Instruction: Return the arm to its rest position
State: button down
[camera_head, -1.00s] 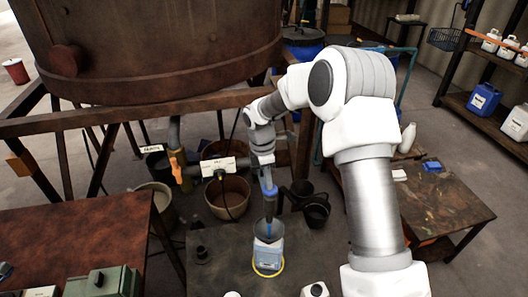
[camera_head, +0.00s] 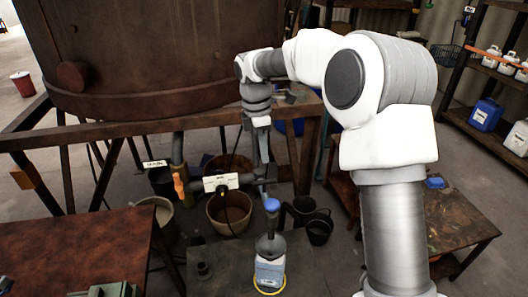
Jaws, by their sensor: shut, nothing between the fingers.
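My arm rises on the right, bends at the white elbow and reaches left, with its wrist pointing down. My gripper (camera_head: 263,150) hangs in front of the vat frame, shut and empty; its thin fingers are hard to make out against the dark pipes. Below it, apart from it, a blue-topped piece (camera_head: 272,204) stands upright above a dark grey neck on a pale container (camera_head: 269,272). The container stands on the dark low table inside a yellow ring. I cannot tell just how the blue-topped piece sits in the container.
A large rusty vat (camera_head: 160,50) on a frame (camera_head: 70,135) fills the upper left. A rusty table (camera_head: 85,245) is at left, a worn table (camera_head: 460,225) at right, with shelves (camera_head: 485,75) beyond.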

jog(key=s+d+r+m+t, duration=0.1)
jog(key=s+d+r+m, duration=0.35)
jog(key=s+r, duration=0.2)
jog(key=s+d+r+m+t, duration=0.2)
jog(key=s+d+r+m, duration=0.25)
jog(key=s, duration=0.35)
jog(key=s+d+f+m+t, duration=0.1)
jog(key=s+d+m, duration=0.1)
jog(key=s+m, duration=0.3)
jog(key=s+d+f+m+t+y, duration=0.1)
jog(key=s+d+m, duration=0.1)
jog(key=s+m, duration=0.4)
jog(key=s, duration=0.4)
jog(key=shift+s+d+t, duration=0.2)
jog(key=shift+t, duration=0.2)
jog(key=shift+r, duration=0.1)
dwell(1.3)
